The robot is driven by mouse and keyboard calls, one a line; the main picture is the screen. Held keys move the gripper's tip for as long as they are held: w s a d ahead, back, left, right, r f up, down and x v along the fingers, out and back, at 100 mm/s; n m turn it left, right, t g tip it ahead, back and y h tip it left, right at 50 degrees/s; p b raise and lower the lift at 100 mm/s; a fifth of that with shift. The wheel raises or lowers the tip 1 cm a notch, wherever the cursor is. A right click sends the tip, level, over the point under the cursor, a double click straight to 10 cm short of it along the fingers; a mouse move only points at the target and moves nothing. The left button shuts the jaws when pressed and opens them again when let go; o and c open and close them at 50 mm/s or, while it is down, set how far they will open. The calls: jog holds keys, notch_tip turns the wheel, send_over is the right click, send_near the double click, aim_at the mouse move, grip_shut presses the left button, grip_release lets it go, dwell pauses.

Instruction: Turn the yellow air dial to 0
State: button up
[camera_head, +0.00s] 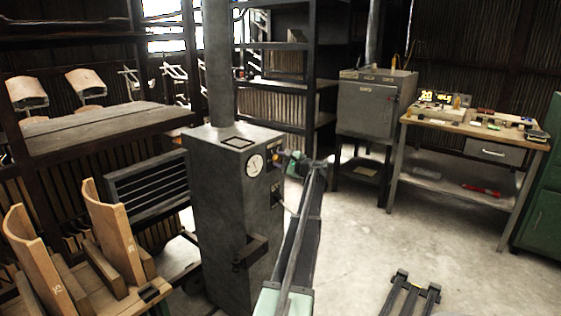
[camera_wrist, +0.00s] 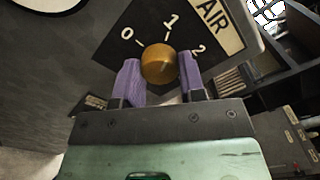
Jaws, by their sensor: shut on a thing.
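The yellow air dial (camera_wrist: 160,63) is a round brass-coloured knob on a dark plate (camera_wrist: 115,45) marked 0, 1 and 2, with an AIR label (camera_wrist: 217,24) at the upper right. The 0 is at the dial's upper left, the 1 above it and the 2 at its upper right. No pointer shows clearly on the knob, so I cannot tell its setting. My gripper (camera_wrist: 159,80) has its purple fingers on either side of the dial and is shut on it. In the head view my arm reaches the right face of the grey cabinet (camera_head: 225,210).
A white gauge (camera_head: 254,165) is on the cabinet's front. A wooden workbench (camera_head: 475,130) with small items stands at the back right, beside a grey metal box (camera_head: 365,110). Curved wooden pieces (camera_head: 115,230) stand at the left.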

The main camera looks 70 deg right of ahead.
jog(key=n, duration=1.2)
jog(key=shift+r+n, duration=0.1)
jog(key=shift+n, duration=0.3)
dwell(0.3)
jog(key=o, duration=0.9)
jog(key=v, duration=1)
jog(key=shift+s+a, duration=0.1)
jog(key=shift+s, duration=0.3)
